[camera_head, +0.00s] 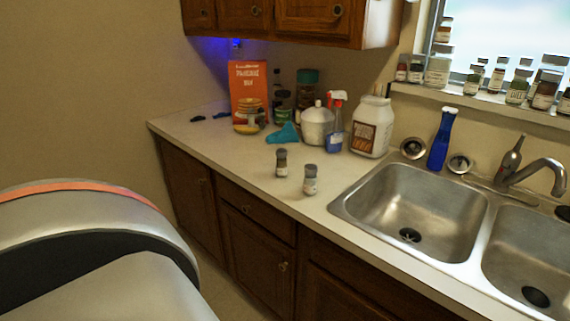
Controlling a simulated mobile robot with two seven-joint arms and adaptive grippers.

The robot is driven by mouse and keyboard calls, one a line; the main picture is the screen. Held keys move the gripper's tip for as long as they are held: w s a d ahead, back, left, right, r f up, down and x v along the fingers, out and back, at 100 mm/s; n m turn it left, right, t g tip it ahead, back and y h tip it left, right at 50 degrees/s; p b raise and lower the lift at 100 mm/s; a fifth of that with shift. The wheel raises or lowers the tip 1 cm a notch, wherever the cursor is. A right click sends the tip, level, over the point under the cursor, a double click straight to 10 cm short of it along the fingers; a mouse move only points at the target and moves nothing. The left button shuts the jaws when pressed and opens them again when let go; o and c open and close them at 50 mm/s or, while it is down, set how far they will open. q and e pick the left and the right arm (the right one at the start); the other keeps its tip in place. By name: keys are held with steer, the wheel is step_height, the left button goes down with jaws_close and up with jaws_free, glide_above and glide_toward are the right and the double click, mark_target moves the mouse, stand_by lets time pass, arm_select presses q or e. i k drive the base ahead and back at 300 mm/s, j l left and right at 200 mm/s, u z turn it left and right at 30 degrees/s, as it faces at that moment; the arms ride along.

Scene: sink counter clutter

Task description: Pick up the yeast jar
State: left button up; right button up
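Two small spice-type jars with grey lids stand upright on the counter, left of the sink. The back jar (281,163) is a little left of the front jar (310,180). They stand apart, with bare counter around them. Their labels are too small to read, so I cannot tell which, if either, is the yeast jar. More small labelled jars (437,72) stand on the window sill, also unreadable. Neither of my grippers is in view.
Behind the jars stand a large white labelled jar (371,127), a spray bottle (335,122), a white jug (317,125) and an orange box (248,85). A blue bottle (440,139) stands behind the double sink (415,205). The counter's front left (235,160) is clear.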

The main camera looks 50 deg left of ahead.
mark_target(281, 153)
steer(key=j+z, duration=0.1)
steer(key=j, duration=1.25)
steer(key=k+j+z, duration=0.15)
steer(key=j, duration=1.25)
steer(key=k+j+z, duration=0.15)
steer(key=j, duration=0.5)
